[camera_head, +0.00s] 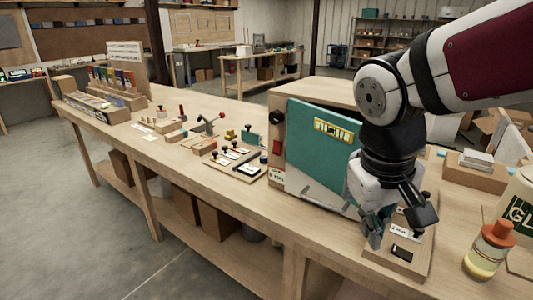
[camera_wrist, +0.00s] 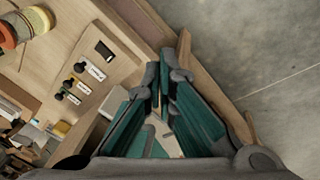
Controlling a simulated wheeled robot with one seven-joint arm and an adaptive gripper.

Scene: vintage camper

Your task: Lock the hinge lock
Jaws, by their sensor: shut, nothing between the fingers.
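My gripper (camera_head: 374,238) points down at the bench front, beside a small wooden board (camera_head: 408,265). In the wrist view my gripper (camera_wrist: 163,76) has its fingertips together with nothing held. The board (camera_wrist: 122,62) carries several black knobs with white labels (camera_wrist: 92,70) and a black rectangular piece (camera_wrist: 104,49); these lie left of the fingers, apart from them. A wooden box with a teal front panel (camera_head: 318,150) stands just left of my arm. I cannot tell which part is the hinge lock; my gripper and arm hide part of the board and panel.
A bottle with an orange cap (camera_head: 488,250) and a large labelled jug (camera_head: 515,205) stand to the right. The bench front edge is close, with open floor beyond.

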